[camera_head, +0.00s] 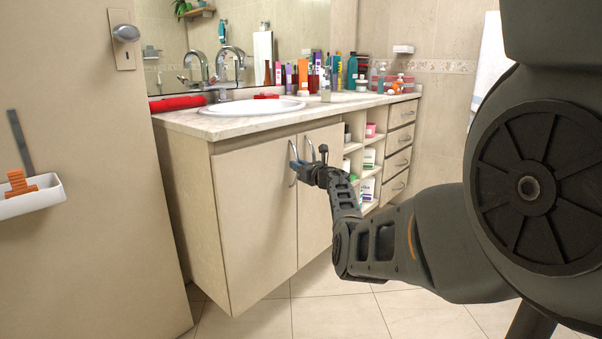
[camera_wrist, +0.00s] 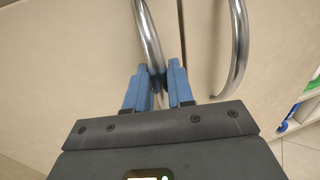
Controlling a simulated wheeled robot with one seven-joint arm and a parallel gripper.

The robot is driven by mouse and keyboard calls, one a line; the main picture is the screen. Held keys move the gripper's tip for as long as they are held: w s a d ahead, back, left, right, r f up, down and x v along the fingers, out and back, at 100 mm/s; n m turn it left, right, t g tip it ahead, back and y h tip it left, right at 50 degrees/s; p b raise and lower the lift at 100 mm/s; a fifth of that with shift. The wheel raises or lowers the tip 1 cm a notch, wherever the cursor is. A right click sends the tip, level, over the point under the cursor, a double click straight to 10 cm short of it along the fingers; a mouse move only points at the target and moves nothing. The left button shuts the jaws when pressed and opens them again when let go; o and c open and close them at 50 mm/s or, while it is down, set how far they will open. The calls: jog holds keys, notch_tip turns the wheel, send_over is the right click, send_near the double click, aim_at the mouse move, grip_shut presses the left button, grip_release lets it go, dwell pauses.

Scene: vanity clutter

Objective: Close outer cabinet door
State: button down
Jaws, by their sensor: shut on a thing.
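The vanity cabinet has two beige doors side by side under the sink. The left, outer door (camera_head: 255,220) looks flush or nearly flush with the right door (camera_head: 320,205); any small opening is hard to judge. My gripper (camera_head: 299,165) is at the left door's curved metal handle (camera_head: 292,152). In the wrist view, the blue fingers of my gripper (camera_wrist: 158,80) are shut on this handle (camera_wrist: 149,35), one on each side. The right door's handle (camera_wrist: 239,50) stands apart, to the right of the fingers. A narrow dark seam runs between the doors.
The marble countertop (camera_head: 180,119) holds a white sink (camera_head: 250,106), a faucet and several bottles. Open shelves (camera_head: 353,160) and drawers (camera_head: 398,138) lie right of the doors. A beige room door (camera_head: 90,200) stands at the left. Tiled floor (camera_head: 335,310) below is clear.

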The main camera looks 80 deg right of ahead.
jog(key=c, duration=1.2)
grip_release()
jog(key=shift+s+d, duration=0.1)
jog(key=shift+s, duration=0.15)
jog(key=shift+o, duration=0.5)
jog(key=shift+w, duration=0.15)
jog(key=p+v, duration=0.3)
jog(key=v, duration=0.5)
